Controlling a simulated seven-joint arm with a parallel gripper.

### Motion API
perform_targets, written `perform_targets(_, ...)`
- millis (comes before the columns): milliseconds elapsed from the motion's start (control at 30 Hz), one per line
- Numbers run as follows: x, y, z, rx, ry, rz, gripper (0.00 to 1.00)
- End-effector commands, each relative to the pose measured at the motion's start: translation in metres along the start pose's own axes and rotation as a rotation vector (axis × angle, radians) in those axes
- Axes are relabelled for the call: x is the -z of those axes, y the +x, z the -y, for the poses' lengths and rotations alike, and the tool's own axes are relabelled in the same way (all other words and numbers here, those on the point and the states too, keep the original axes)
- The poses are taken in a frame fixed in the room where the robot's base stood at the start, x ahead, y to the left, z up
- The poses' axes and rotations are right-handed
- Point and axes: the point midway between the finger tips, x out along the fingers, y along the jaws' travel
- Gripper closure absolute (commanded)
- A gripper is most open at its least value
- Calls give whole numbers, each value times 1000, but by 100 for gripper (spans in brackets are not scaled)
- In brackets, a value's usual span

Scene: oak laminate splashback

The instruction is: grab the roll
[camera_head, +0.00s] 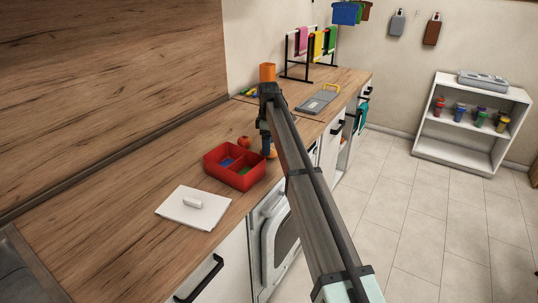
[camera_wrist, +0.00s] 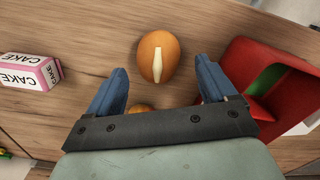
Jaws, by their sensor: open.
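The roll (camera_wrist: 158,58) is round and orange-brown with a pale slit on top. In the wrist view it lies on the wooden counter, just beyond the fingertips and roughly centred between them. My gripper (camera_wrist: 161,86) is open, with its two blue fingers apart and nothing between them. In the head view my gripper (camera_head: 267,141) points down over the counter behind the red box. A red-orange round thing (camera_head: 245,142) and an orange one (camera_head: 272,153) show near it there; I cannot tell which is the roll.
A red divided box (camera_head: 212,168) stands close by; in the wrist view it is just right of the right finger. A pink-and-white cake box (camera_wrist: 32,72) lies left. Another orange-brown thing (camera_wrist: 139,107) is partly hidden by my gripper. A white board (camera_head: 180,212) lies nearer.

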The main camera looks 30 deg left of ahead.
Motion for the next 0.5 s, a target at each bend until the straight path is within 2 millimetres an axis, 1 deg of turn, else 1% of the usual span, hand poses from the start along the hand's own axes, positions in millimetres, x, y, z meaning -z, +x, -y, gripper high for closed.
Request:
perform_targets(33,-1,8,0,2,0,1,16)
perform_targets(233,-2,33,-1,1,0,0,16)
perform_targets(333,-2,38,-1,1,0,0,16)
perform_targets(500,-2,38,-1,0,0,0,16)
